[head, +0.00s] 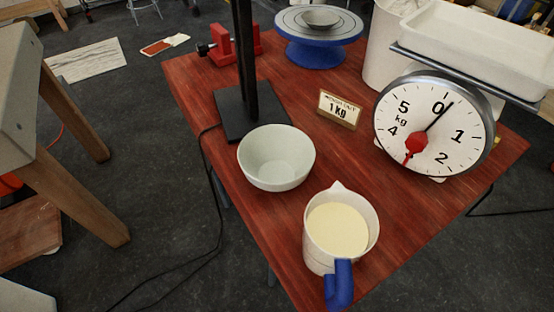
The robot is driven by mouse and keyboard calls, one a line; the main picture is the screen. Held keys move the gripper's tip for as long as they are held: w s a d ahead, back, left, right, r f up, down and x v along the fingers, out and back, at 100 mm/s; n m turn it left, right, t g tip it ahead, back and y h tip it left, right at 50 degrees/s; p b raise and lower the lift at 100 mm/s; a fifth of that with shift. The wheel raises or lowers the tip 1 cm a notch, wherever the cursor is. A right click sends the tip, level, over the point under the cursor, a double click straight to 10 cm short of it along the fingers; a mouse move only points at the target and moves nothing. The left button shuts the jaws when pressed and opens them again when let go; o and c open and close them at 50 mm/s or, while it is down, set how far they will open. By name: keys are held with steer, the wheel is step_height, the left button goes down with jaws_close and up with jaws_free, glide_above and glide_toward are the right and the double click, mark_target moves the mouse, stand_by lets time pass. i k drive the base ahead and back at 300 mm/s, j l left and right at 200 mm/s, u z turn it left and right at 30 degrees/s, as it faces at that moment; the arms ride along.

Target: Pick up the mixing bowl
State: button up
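A pale grey-green mixing bowl (276,158) stands upright on the red wooden table (400,232), near its left edge. Its inside looks empty. A smaller grey bowl (321,18) sits on a blue and grey turntable (318,36) at the back of the table. My gripper is not in view.
A white jug (316,257) of cream-coloured contents, blue handle toward me, stands right in front of the bowl. A black post on a base (240,115) stands close behind it. A dial scale (435,125), a 1 kg sign (339,110) and a red clamp (222,45) are also there.

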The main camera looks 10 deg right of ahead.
mark_target(275, 157)
steer(key=k+j+z, duration=0.15)
steer(key=j, duration=0.25)
steer(key=k+j+z, duration=0.15)
steer(key=j, duration=0.25)
steer(key=k+j+z, duration=0.15)
steer(key=k+j, duration=0.15)
steer(key=j, duration=0.1)
